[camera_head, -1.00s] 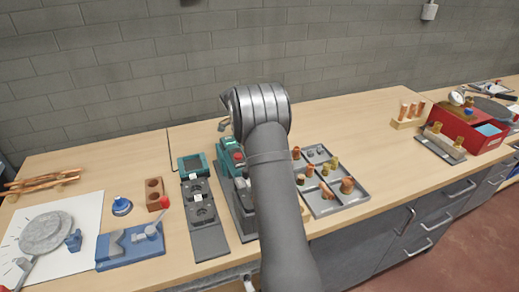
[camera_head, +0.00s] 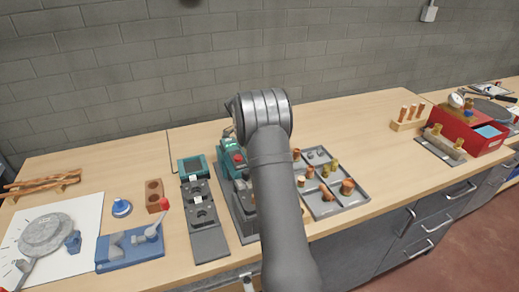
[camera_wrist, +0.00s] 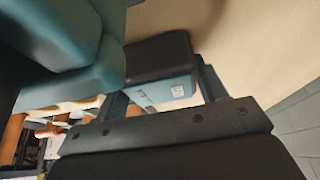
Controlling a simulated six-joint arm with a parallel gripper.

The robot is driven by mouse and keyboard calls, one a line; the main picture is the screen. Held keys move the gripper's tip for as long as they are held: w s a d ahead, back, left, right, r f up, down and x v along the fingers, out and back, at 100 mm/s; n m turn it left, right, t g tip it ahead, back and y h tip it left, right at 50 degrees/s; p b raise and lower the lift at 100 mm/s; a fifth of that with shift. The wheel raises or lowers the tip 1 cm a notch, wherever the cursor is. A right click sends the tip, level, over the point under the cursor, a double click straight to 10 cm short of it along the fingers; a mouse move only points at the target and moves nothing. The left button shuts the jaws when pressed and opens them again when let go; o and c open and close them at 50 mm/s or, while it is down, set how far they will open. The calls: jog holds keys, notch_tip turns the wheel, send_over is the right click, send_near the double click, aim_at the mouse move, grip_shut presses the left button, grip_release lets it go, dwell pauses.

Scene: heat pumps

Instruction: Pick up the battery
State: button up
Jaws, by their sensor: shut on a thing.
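In the wrist view, a block-shaped battery (camera_wrist: 160,60), dark on top with a pale teal side and a white label, sits between the fingers of my gripper (camera_wrist: 163,88). My gripper is shut on it. A larger rounded teal body (camera_wrist: 60,45) is close beside it at the upper left. In the head view, my grey arm hides the gripper and the held battery. Teal equipment with a red knob (camera_head: 238,157) stands just left of my arm.
Left of the arm are a teal-framed dark unit (camera_head: 193,166), a grey plate with round sockets (camera_head: 203,210) and a blue vise (camera_head: 130,250). Right of the arm is a grey compartment tray (camera_head: 340,205) with copper and brass fittings.

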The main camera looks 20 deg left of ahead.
notch_tip(320, 180, up, 4)
jog(key=shift+f, duration=0.2)
jog(key=d+r, duration=0.7)
jog(key=d, duration=0.4)
jog(key=shift+s+d, duration=0.15)
jog(key=shift+d, duration=0.2)
jog(key=shift+d, duration=0.1)
